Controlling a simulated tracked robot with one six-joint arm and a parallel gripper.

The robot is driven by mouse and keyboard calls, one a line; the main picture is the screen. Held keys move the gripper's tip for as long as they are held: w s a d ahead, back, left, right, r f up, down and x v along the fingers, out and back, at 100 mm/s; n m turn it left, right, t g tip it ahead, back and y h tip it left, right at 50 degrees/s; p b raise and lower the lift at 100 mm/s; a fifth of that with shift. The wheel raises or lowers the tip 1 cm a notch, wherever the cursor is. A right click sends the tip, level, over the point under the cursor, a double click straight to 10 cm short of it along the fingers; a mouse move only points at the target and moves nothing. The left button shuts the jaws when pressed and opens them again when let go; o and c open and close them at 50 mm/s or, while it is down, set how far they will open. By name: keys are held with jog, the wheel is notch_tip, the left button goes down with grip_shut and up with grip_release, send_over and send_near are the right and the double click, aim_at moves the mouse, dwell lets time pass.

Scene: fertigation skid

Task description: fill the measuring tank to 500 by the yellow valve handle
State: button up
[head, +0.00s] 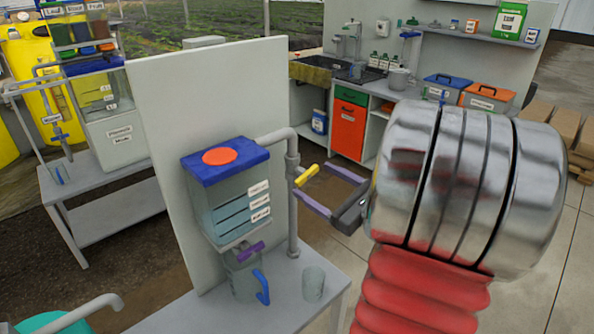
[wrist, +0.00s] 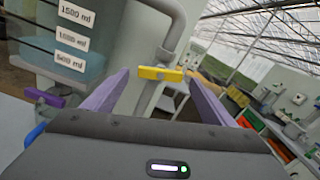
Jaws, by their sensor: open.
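The measuring tank (head: 228,205) has a blue lid with an orange disc and hangs on a pale panel. The yellow valve handle (head: 307,175) is on the grey pipe right of the tank. In the wrist view the yellow handle (wrist: 160,74) lies crosswise, between my fingertips. My gripper (head: 313,179) is open, its purple fingers on either side of the handle; contact is not clear. A purple handle (head: 250,252) is under the tank.
A jug with a blue handle (head: 262,288) stands under the tank, and a clear beaker (head: 313,284) stands to its right on the bench. The upright panel (head: 200,95) is close behind the tank. A counter with bins (head: 485,95) is farther back.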

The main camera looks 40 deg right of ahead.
aim_at(297, 170)
jog(key=shift+w+a, duration=0.1)
jog(key=shift+w, duration=4.05)
jog(key=shift+c, duration=0.3)
jog(key=c, duration=1)
jog(key=shift+m, duration=1.8)
jog(key=o, duration=1.1)
jog(key=shift+c, duration=0.2)
